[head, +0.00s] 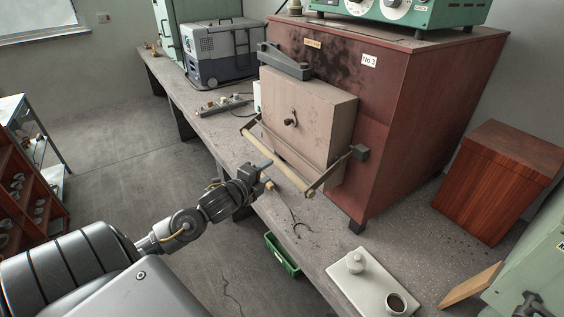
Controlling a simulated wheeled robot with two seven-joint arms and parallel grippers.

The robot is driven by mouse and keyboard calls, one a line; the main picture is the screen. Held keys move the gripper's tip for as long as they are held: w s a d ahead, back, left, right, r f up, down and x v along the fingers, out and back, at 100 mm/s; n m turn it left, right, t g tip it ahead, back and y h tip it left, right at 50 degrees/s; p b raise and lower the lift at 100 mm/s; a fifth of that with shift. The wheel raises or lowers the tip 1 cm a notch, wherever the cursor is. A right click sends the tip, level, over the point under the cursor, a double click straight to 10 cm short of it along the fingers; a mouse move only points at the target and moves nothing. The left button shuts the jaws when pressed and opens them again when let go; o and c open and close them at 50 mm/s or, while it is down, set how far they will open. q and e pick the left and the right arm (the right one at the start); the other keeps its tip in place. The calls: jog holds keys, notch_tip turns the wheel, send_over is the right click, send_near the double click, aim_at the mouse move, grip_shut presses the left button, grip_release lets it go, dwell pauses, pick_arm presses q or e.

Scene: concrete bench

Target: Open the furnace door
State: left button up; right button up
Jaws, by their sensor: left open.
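The red-brown furnace (380,140) stands on the concrete bench. Its pale beige door block (312,115) sits against its front and looks shut. A wooden bar handle (277,162) on dark metal side arms runs across below the door, slanting down to the right. My left gripper (266,173) is open, just in front of and below the bar's middle. Its fingertips look close to the bar; I cannot tell whether they touch it. My right gripper is not in view.
The bench (322,232) has a pale tray (365,285) with a lidded pot and a dark-filled cup near its front edge. A wooden box (498,180) stands at right. A grey cool box (228,50) stands further left. A green crate (280,254) lies under the bench.

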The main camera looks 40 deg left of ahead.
pick_arm(q)
jog(key=w+a+f+p, duration=0.1)
jog(key=w, duration=0.8)
jog(key=shift+w+f, duration=0.2)
jog(key=shift+f, duration=0.2)
grip_shut()
jog(key=shift+r+p, duration=0.1)
jog(key=shift+p, duration=0.25)
